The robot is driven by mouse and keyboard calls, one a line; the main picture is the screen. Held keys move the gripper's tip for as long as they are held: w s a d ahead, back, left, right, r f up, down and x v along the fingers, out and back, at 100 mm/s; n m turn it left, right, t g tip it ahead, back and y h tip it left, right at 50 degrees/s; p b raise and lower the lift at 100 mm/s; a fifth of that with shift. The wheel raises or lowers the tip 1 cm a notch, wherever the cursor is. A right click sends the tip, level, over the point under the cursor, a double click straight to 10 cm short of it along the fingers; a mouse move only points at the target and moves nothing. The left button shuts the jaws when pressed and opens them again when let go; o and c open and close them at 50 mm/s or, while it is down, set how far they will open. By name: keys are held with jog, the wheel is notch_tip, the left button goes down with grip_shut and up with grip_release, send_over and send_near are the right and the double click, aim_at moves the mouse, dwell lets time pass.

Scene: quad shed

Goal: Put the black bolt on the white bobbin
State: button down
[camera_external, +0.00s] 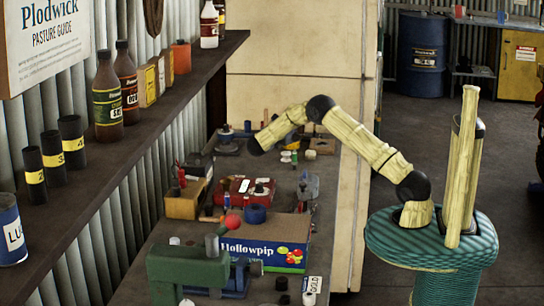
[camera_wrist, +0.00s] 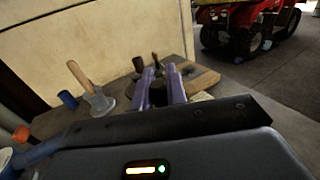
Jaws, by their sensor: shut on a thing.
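My gripper (camera_wrist: 160,82) shows in the wrist view as two purple fingers over a bench. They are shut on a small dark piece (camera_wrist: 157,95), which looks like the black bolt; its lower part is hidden. A pale rounded thing (camera_wrist: 203,97) shows just right of the fingers, partly covered by my gripper's body; I cannot tell if it is the white bobbin. In the external view my arm reaches over the far part of the bench, with its wrist at the left end; the fingers and the held piece cannot be made out there. Small white pieces (camera_external: 286,157) stand near it.
In the wrist view a wooden board (camera_wrist: 203,78), a dark cylinder (camera_wrist: 138,64) and a wooden-handled tool (camera_wrist: 80,77) are close by. In the external view a red case (camera_external: 243,193), a Hollowpip box (camera_external: 262,250) and a green vice (camera_external: 185,275) crowd the nearer bench.

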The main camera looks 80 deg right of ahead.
jog(key=shift+f+p, duration=0.3)
jog(key=shift+f, duration=1.55)
jog(key=shift+f, duration=0.15)
jog(key=c, duration=1.4)
grip_release()
jog(key=shift+r, duration=0.3)
jog(key=b+v, duration=0.1)
jog(key=v, duration=0.5)
jog(key=shift+w+a+f+b, duration=0.2)
jog(key=shift+a+b, duration=0.1)
jog(key=shift+b, duration=0.05)
jog(key=shift+w+a, duration=0.15)
jog(key=shift+a, duration=0.25)
